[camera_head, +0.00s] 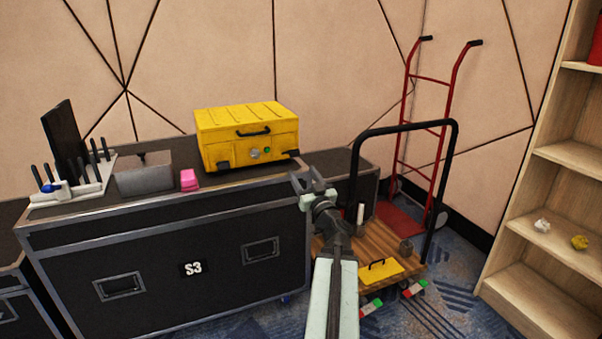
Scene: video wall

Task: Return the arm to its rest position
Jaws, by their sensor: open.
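My gripper (312,181) is at the end of my arm, which reaches up from the bottom middle of the head view. Its two fingers stand apart, with nothing seen between them. It shows in front of the right end of the black case marked S3 (215,239), below and right of the yellow box (248,138). I cannot tell how far it is from the case. My arm hides part of the wooden cart behind it.
A flat wooden cart (345,255) with a black handle (455,150) stands right of the case. A red hand truck (446,110) leans at the wall behind. A wooden shelf (520,280) is at far right. On the case are a pink block (189,180) and a tool rack (65,192).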

